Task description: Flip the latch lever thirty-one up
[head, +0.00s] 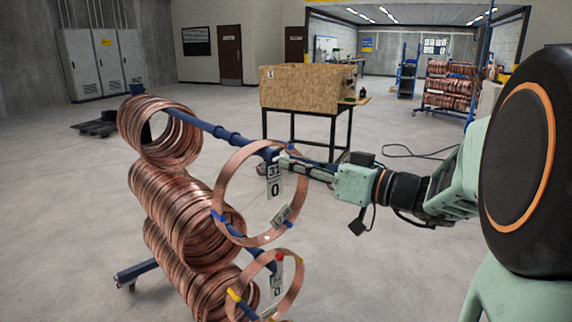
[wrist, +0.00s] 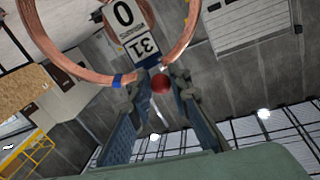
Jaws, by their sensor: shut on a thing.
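The white tag marked 31 with a 0 below (head: 274,176) hangs at the front end of the upper blue arm of the rack. It shows upside down in the wrist view (wrist: 132,28). My gripper (head: 284,160) reaches in from the right to that arm end, just above the tag. In the wrist view, my gripper's fingers (wrist: 158,86) stand on both sides of the red knob of latch lever thirty-one (wrist: 161,84) and are shut on the lever. In the head view my fingers hide the lever, so I cannot tell its tilt.
A copper ring (head: 222,190) hangs around the tag, close to my fingers. Copper coils (head: 160,135) fill the rack's blue arms (head: 205,124). A lower red knob (head: 279,257) sits below. A wooden crate on a stand (head: 305,88) is behind; open floor lies left.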

